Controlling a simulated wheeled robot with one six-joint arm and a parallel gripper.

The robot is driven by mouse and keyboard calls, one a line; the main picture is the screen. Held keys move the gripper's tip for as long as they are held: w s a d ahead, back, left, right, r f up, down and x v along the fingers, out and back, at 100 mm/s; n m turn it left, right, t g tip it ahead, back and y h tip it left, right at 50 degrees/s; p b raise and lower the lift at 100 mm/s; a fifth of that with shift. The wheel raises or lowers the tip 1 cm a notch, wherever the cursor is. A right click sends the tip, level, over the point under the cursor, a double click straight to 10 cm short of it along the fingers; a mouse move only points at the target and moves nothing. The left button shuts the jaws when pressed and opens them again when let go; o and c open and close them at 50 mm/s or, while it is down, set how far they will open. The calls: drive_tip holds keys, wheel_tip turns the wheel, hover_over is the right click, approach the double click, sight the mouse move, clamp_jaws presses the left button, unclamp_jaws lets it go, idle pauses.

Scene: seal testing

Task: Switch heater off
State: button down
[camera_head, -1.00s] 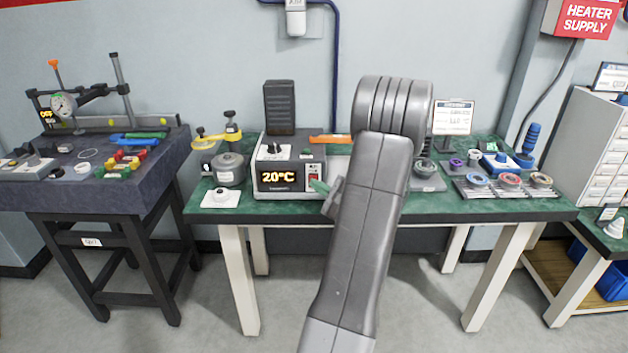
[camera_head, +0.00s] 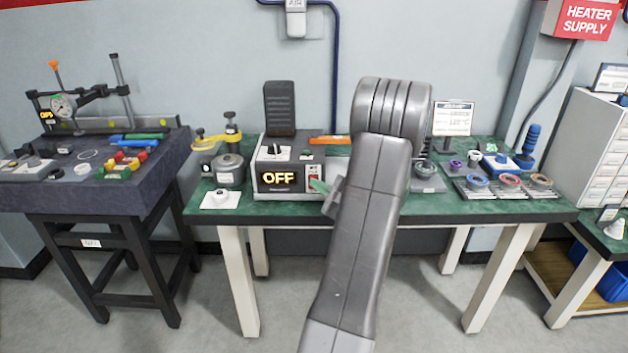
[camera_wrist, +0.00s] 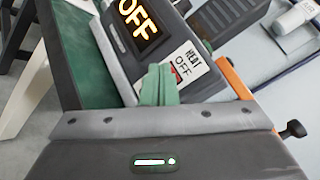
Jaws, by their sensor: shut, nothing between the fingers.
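The heater unit (camera_head: 291,158) is a grey and black box on the green-topped bench, with a lit display (camera_head: 278,179) that reads OFF. In the wrist view the display (camera_wrist: 138,22) also reads OFF. Beside it is a white plate (camera_wrist: 188,62) marked HEAT OFF with a red switch (camera_wrist: 177,75), partly hidden behind my fingers. The red switch also shows in the head view (camera_head: 314,172). My gripper (camera_wrist: 159,84) has green fingers that are shut and empty, with their tips at the switch. In the head view the green fingertips (camera_head: 319,186) are at the unit's front right.
A rack of coloured rings (camera_head: 508,185) is on the right.

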drive_tip(key=shift+s+f+b, duration=0.1)
drive_tip(key=shift+s+b, duration=0.4)
drive_tip(key=shift+s, duration=0.25)
drive_tip(key=shift+s, duration=0.1)
drive_tip(key=s, duration=0.1)
drive_tip(key=s+b, duration=0.1)
drive_tip(key=s, duration=0.1)
drive_tip(key=s+b, duration=0.1)
drive_tip(key=shift+s+f, duration=0.3)
drive_tip(key=shift+s, duration=0.1)
drive_tip(key=w+p, duration=0.2)
drive_tip(key=p, duration=0.1)
drive_tip(key=shift+r, duration=0.4)
